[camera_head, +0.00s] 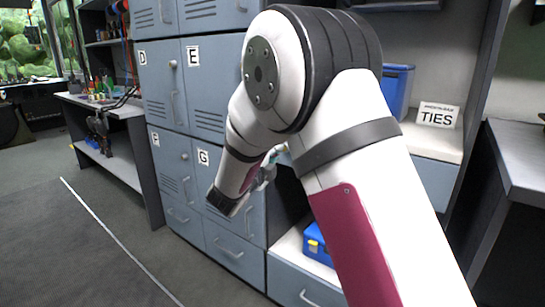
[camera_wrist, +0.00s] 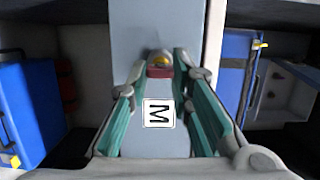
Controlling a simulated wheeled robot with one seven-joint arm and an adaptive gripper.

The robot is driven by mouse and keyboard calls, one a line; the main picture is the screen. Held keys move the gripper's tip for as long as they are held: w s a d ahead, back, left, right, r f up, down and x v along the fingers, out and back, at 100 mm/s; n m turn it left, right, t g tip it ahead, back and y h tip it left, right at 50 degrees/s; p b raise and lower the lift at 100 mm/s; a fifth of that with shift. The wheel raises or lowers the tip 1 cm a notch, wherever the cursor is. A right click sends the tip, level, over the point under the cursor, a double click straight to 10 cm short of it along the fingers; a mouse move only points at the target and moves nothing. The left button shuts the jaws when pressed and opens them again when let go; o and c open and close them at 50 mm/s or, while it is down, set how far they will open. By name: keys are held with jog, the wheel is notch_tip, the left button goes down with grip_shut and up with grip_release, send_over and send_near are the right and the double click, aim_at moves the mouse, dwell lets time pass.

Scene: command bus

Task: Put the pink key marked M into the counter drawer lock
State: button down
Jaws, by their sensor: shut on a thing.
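My gripper (camera_head: 268,172) is in front of the counter, partly hidden behind my arm in the head view. In the wrist view its teal fingers (camera_wrist: 165,72) are closed on a small dark pink key (camera_wrist: 159,71). Just beyond the key is a brass-coloured lock (camera_wrist: 161,57) on the grey drawer front (camera_wrist: 130,25). The key lines up with the lock; I cannot tell whether its tip is inside or only close. A white label with a sideways M (camera_wrist: 158,113) shows on the grey front between the fingers.
A blue bin (camera_head: 397,88) and a TIES sign (camera_head: 438,114) stand on the counter (camera_head: 425,142). A blue case (camera_head: 317,242) sits on the shelf below. Grey lockers (camera_head: 168,85) stand to the left of my arm. The floor (camera_head: 60,240) at left is clear.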

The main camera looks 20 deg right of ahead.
jog(key=shift+b+x, duration=0.95)
jog(key=shift+b, duration=0.05)
dwell(1.8)
